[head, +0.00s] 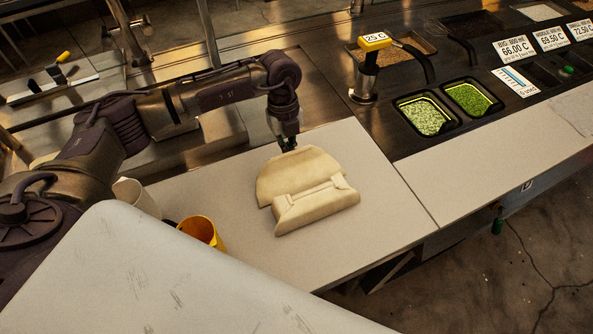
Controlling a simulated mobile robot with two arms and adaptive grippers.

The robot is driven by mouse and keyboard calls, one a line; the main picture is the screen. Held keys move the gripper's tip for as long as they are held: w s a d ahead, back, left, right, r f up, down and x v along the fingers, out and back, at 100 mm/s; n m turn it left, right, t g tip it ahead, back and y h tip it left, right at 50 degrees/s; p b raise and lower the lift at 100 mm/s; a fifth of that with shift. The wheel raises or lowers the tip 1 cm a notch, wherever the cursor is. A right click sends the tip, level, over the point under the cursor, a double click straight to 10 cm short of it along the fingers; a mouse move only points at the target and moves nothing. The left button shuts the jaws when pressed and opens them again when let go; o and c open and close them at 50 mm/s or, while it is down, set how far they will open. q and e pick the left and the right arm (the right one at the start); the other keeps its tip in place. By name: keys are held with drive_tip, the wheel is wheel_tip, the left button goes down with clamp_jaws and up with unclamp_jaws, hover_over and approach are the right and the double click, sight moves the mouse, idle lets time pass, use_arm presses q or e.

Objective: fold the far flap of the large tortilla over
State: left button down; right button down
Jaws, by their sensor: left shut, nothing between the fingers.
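The large tortilla (283,177) lies on the white counter in the middle of the head view. Its near side is folded up into a thick roll (315,208) toward the front. Its far part lies flat with a rounded edge. My left gripper (287,146) points down at the far edge of the flat part, shut with nothing visible in it. I cannot tell whether the fingertips touch the tortilla. My right gripper is not in view.
A yellow cup (201,231) and a pale cup (136,196) stand left of the tortilla. Two trays of green filling (424,116) (468,98) sit in the dark counter at the right. The white counter (385,215) right of the tortilla is clear.

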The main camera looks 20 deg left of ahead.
use_arm(q)
drive_tip(key=shift+s+d+r+p, duration=0.15)
drive_tip(key=shift+d+r+p, duration=0.05)
drive_tip(key=shift+r+p, duration=0.1)
drive_tip(key=shift+s, duration=0.1)
drive_tip(key=shift+d, duration=0.1)
drive_tip(key=shift+r, duration=0.1)
drive_tip(key=shift+s+d+r+p, duration=0.15)
drive_tip(key=shift+s+d+p, duration=0.15)
drive_tip(key=shift+p, duration=0.05)
drive_tip(key=shift+d+r, duration=0.1)
